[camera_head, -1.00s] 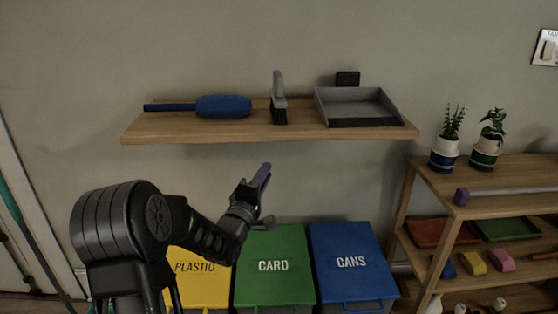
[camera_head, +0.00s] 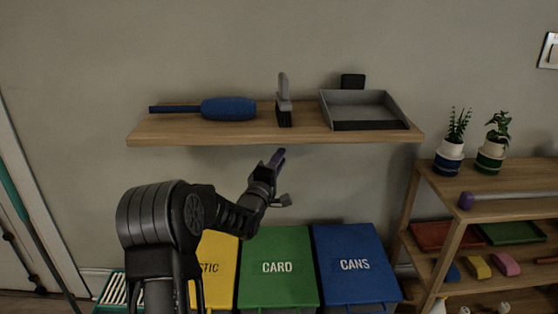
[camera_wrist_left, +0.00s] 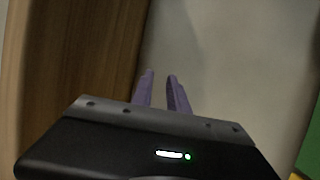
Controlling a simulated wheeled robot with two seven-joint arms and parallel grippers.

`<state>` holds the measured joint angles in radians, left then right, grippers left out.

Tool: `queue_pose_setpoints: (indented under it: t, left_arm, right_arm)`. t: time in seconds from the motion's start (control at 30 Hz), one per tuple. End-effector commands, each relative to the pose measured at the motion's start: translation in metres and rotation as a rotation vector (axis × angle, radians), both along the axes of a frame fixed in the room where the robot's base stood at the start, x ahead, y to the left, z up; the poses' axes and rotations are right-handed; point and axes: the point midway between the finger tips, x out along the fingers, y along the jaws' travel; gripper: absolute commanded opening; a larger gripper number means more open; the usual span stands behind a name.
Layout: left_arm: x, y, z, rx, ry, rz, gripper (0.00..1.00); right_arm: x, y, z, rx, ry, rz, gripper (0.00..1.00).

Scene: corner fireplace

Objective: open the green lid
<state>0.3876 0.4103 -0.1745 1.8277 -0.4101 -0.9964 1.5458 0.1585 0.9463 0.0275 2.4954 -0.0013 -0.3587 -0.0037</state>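The green lid (camera_head: 277,285) is marked CARD and lies shut on the middle bin, between a yellow lid and a blue lid. A handle shows faintly at its front edge. My left gripper (camera_head: 279,157) is above and behind the lid, just under the wall shelf, pointing up and touching nothing. In the left wrist view its two purple fingers (camera_wrist_left: 160,76) are apart with an empty gap. A green patch (camera_wrist_left: 311,164) at that view's lower right corner may be the lid. My right gripper is not in view.
The wooden wall shelf (camera_head: 300,138) is close above my left gripper, holding a blue duster (camera_head: 229,108), a brush (camera_head: 284,104) and a grey dustpan (camera_head: 360,97). The yellow lid (camera_head: 220,255) is partly behind my arm. The blue lid (camera_head: 355,245) and a wooden rack (camera_head: 515,182) stand to the right.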

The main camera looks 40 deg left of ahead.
Motion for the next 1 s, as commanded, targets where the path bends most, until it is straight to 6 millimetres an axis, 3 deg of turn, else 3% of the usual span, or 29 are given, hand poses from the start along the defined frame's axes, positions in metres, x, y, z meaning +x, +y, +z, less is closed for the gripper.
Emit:
queue_pose_setpoints:
  t: [0.1, 0.37, 1.0]
  left_arm:
    - [-0.0002, -0.0001, 0.0001, 0.000, 0.000, 0.000, 0.20]
    - [-0.0004, -0.0001, 0.0001, 0.000, 0.000, 0.000, 0.00]
    - [-0.0005, -0.0001, 0.0001, 0.000, -0.001, 0.000, 0.00]
  right_arm:
    - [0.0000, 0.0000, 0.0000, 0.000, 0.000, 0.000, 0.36]
    - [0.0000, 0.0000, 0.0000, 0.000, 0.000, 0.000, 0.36]
    - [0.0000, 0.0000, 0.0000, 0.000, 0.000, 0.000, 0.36]
